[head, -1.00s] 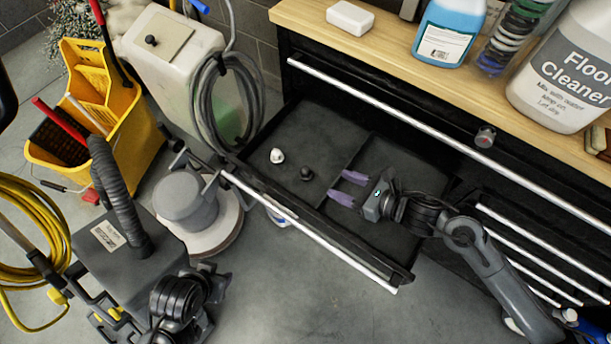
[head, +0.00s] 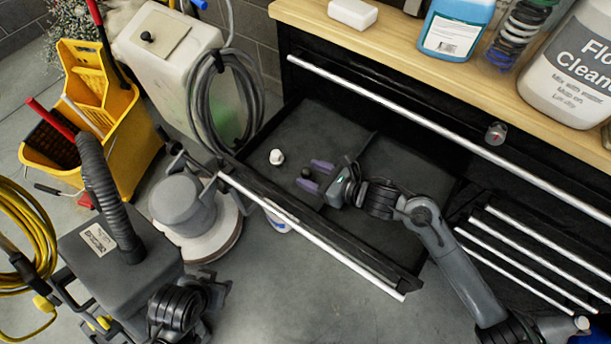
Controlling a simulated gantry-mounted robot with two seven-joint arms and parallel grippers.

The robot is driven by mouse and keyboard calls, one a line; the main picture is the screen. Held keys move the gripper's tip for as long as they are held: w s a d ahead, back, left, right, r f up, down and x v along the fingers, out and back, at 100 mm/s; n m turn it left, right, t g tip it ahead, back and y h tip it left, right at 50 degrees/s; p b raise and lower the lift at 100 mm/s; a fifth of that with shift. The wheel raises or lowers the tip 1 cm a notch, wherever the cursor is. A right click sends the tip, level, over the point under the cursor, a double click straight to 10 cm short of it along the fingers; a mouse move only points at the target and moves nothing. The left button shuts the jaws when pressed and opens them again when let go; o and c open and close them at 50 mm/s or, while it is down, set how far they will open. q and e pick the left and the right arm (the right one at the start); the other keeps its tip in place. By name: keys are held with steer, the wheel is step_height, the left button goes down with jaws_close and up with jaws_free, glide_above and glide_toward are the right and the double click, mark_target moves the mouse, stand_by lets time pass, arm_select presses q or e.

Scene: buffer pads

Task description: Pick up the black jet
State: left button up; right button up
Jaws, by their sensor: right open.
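The black jet (head: 306,172) is a small dark knob on the floor of the open drawer (head: 400,245). My right gripper (head: 309,174) is open, its two purple fingers reaching in from the right. The black jet shows at the mouth between the fingertips; I cannot tell whether either finger touches it. A small white jet (head: 276,157) lies to the left, apart from the gripper. My left gripper is not in view.
A thin divider (head: 368,146) runs across the drawer, partly hidden by my gripper. The drawer's front has a long silver rail (head: 310,235). A wooden worktop (head: 400,42) with bottles overhangs behind. A floor polisher (head: 180,205) stands left of the drawer.

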jaws_close()
stand_by(0.4)
